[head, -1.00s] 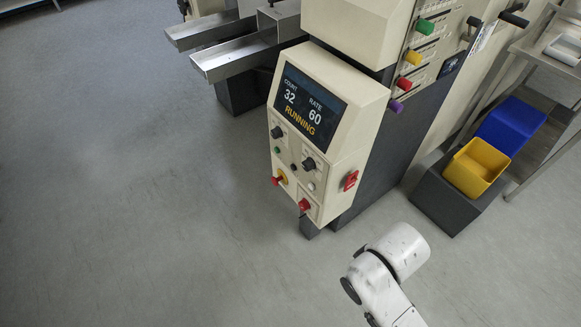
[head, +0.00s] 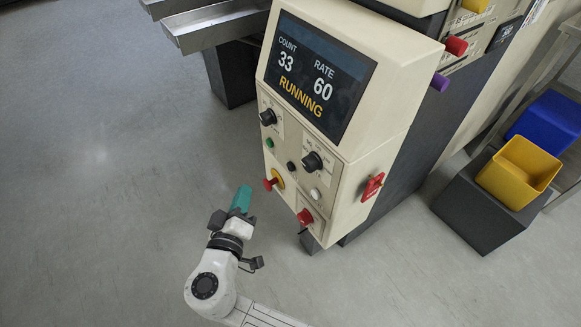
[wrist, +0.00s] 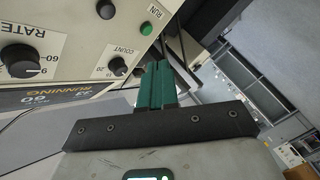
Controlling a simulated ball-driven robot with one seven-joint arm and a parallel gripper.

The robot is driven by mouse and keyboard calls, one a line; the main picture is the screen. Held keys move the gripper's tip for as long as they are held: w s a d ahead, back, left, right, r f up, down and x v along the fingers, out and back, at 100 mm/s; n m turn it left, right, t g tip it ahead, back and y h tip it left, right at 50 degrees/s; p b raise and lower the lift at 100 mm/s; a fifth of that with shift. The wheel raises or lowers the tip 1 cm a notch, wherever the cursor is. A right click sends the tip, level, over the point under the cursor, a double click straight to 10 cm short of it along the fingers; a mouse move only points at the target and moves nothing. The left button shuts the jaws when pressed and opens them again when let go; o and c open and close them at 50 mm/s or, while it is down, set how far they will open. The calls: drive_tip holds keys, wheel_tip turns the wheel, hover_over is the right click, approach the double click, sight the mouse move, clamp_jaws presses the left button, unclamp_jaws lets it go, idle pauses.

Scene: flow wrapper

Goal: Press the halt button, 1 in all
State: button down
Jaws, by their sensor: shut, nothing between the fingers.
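The cream control panel (head: 345,150) carries several buttons and knobs. A green button (head: 269,143), a black button (head: 291,167) and a white button (head: 315,193) run diagonally across it. A red mushroom button (head: 269,184) on a yellow ring is below. No halt label is readable, so I cannot tell which is the halt button. In the wrist view the green button (wrist: 146,28) has a RUN label beside it, and the black button (wrist: 105,9) is at the top edge. My gripper (head: 243,192), with green fingers, is shut and empty, left of the panel, apparently not touching it.
The display (head: 318,78) reads COUNT 33, RATE 60, RUNNING. Two black knobs (head: 312,162) (head: 268,117), a red knob (head: 305,217) and a red side part (head: 372,187) protrude. Metal chutes (head: 215,25) are behind. Yellow (head: 518,172) and blue (head: 548,122) bins stand right. Left floor is clear.

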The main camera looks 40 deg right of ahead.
sight(291, 167)
drive_tip(key=shift+r, duration=0.1)
drive_tip(key=d+p, duration=0.1)
drive_tip(key=d, duration=0.7)
drive_tip(key=shift+d+p, duration=0.4)
drive_tip(key=shift+d, duration=0.15)
idle(2.0)
drive_tip(key=shift+d, duration=0.3)
drive_tip(key=shift+d+b, duration=0.4)
drive_tip(key=shift+b, duration=0.05)
idle(0.8)
drive_tip(key=shift+a, duration=0.1)
drive_tip(key=shift+a+b, duration=0.3)
drive_tip(key=shift+a, duration=0.45)
